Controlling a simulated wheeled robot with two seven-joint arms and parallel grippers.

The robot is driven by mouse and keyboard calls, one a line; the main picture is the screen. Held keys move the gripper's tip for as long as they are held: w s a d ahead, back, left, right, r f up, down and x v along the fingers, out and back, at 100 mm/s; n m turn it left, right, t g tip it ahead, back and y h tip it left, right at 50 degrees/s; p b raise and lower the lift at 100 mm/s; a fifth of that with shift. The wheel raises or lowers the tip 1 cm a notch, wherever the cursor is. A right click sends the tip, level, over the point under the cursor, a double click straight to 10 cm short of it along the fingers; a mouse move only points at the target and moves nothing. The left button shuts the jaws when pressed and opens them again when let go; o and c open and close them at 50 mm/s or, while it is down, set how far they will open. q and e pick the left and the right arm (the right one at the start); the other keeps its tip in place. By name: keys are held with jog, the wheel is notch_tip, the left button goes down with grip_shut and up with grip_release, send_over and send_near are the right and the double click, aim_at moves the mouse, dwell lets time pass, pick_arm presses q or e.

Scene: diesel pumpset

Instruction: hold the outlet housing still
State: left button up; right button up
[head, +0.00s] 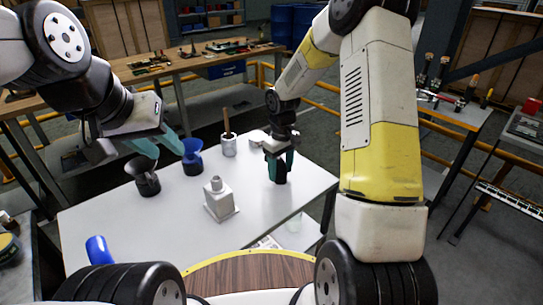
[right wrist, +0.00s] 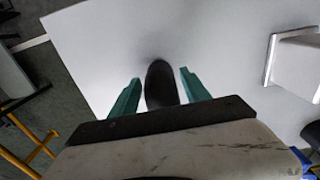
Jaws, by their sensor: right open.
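A pale block with a square flange and short neck (head: 219,196), likely the outlet housing, stands upright on the white table (head: 110,225). In the right wrist view, part of a pale flanged block (right wrist: 296,62) shows at the right edge, apart from the fingers. My right gripper (head: 279,166) points down behind and right of the block. In the right wrist view its teal fingers (right wrist: 155,92) are open, with a dark rounded object (right wrist: 161,84) between them, not visibly gripped. My left gripper (head: 157,146) is open and empty, left of and behind the block.
A grey pot with a wooden handle (head: 229,146) stands farther back. A blue object (head: 98,250) lies front left. The table's front middle is clear.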

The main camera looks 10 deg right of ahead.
aim_at(281, 162)
jog(key=shift+c, duration=0.2)
dwell(0.5)
grip_shut()
jog(key=shift+r, duration=1.8)
